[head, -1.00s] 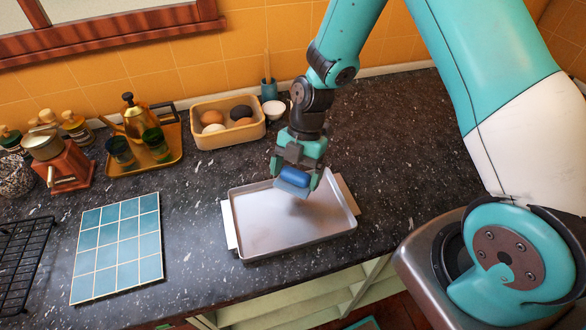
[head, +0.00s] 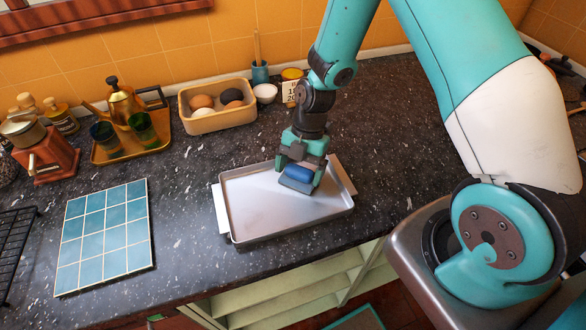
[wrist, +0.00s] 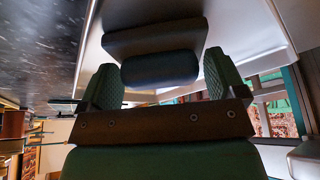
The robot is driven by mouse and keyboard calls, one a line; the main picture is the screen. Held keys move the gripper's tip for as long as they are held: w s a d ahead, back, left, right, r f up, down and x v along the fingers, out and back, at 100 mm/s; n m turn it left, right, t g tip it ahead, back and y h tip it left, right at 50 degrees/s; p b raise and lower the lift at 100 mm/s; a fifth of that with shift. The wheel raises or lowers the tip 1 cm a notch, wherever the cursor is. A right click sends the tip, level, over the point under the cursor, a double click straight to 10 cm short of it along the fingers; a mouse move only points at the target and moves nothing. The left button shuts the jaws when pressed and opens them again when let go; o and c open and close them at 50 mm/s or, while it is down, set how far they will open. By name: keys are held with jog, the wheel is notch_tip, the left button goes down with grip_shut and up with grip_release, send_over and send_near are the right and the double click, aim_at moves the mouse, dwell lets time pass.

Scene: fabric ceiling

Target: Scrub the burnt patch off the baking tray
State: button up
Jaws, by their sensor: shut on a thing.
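The baking tray (head: 260,215) is a shallow grey metal pan with a handle at each end, lying on the dark counter. My gripper (head: 302,172) is over the right part of the tray, shut on a scrubber with a blue grip (head: 299,174) and a grey pad below. The pad looks to be at the tray floor; I cannot tell for sure if it touches. In the wrist view the scrubber (wrist: 160,68) sits between my two green fingers, with the tray (wrist: 240,28) beyond it. I see no burnt patch; the scrubber and gripper hide part of the floor.
A blue tiled board (head: 105,238) lies left of the tray, and a black wire rack (head: 14,245) at the far left. Behind stand a tray with a brass pot (head: 125,105), a tan bin of eggs (head: 218,118) and a small white bowl (head: 265,93). Counter right of the tray is clear.

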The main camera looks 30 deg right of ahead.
jog(key=shift+s+d, duration=0.1)
jog(key=shift+d, duration=0.55)
jog(key=shift+a+f, duration=0.1)
jog(key=shift+a, duration=0.3)
jog(key=shift+w+a, duration=0.25)
jog(key=shift+a, duration=1.05)
jog(key=shift+a+r, duration=0.25)
jog(key=shift+a, duration=0.05)
notch_tip(320, 180, up, 8)
jog(key=p, duration=0.4)
jog(key=shift+p, duration=0.4)
jog(key=shift+d+f, duration=0.1)
